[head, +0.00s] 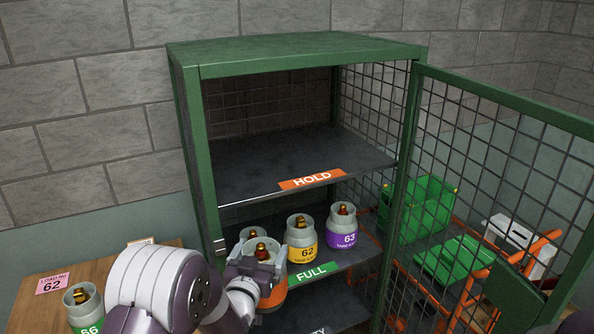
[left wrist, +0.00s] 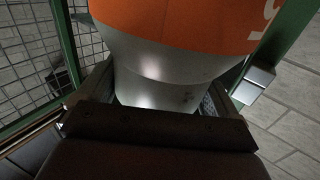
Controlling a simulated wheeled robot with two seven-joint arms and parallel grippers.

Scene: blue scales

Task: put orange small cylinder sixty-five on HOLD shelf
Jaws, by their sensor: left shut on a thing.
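The orange small cylinder (head: 272,298) has a grey collar and a brass valve with a red top. My left gripper (head: 258,268) is shut on its collar, at the front left of the cabinet by the FULL shelf. The orange band and grey collar of the cylinder (left wrist: 195,22) fill the jaws in the left wrist view (left wrist: 165,100); part of a white digit shows. The gripper hides much of the cylinder in the head view. The HOLD shelf (head: 290,165), with an orange label, is bare and higher up. My right gripper is not in view.
On the FULL shelf (head: 330,258) stand yellow cylinder 62 (head: 302,240), purple cylinder 63 (head: 341,228) and another partly hidden one. The green mesh door (head: 490,170) stands open at right. Cylinder 66 (head: 84,308) is on a wooden table (head: 30,300) at left.

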